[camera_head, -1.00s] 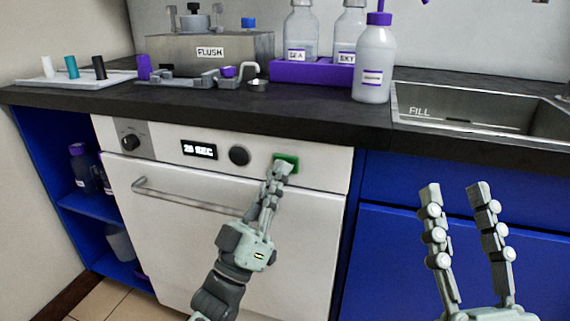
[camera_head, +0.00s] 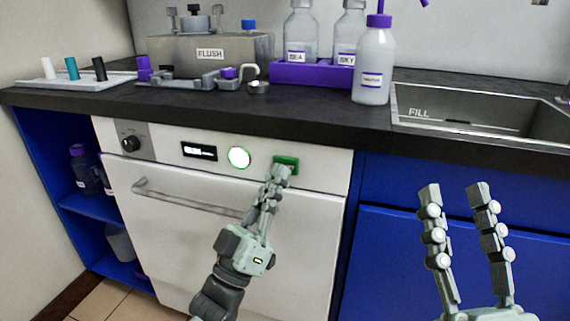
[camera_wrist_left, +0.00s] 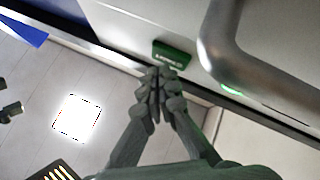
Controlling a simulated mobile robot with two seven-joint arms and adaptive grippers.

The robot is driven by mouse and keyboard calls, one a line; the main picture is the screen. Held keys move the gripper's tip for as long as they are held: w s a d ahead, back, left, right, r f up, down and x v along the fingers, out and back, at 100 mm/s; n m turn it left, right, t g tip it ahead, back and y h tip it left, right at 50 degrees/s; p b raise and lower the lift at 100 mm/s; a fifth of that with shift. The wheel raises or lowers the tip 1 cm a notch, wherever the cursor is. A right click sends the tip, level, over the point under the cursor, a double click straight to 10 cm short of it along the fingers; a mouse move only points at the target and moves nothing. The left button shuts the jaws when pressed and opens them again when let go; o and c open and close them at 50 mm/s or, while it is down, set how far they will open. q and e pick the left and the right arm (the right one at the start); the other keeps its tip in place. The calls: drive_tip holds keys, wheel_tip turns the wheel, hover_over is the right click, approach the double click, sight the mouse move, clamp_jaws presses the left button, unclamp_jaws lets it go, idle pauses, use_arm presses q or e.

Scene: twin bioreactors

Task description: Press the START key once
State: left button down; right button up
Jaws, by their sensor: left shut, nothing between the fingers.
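The green key (camera_head: 287,162) sits at the right of the white appliance's front panel; I take it as the START key, though its lettering is too small to read. It also shows in the left wrist view (camera_wrist_left: 171,55), just beyond the fingertips. My left gripper (camera_head: 279,171) is shut and empty, its tips just below and in front of the key, overlapping its lower edge in the head view. I cannot tell whether they touch it. My right gripper (camera_head: 457,190) is open and empty in front of the blue cabinet.
The panel also has a display (camera_head: 199,151), a round lit indicator (camera_head: 239,157) and a knob (camera_head: 131,143). A bar handle (camera_head: 185,201) runs across the door below. The dark counter (camera_head: 310,118) overhangs the panel and holds bottles and a FLUSH unit (camera_head: 210,54).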

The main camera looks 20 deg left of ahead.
use_arm(q)
drive_tip(key=shift+s, duration=0.3)
drive_tip(key=s+p, duration=0.1)
drive_tip(key=s, duration=0.4)
drive_tip(key=shift+a, duration=0.1)
idle(0.8)
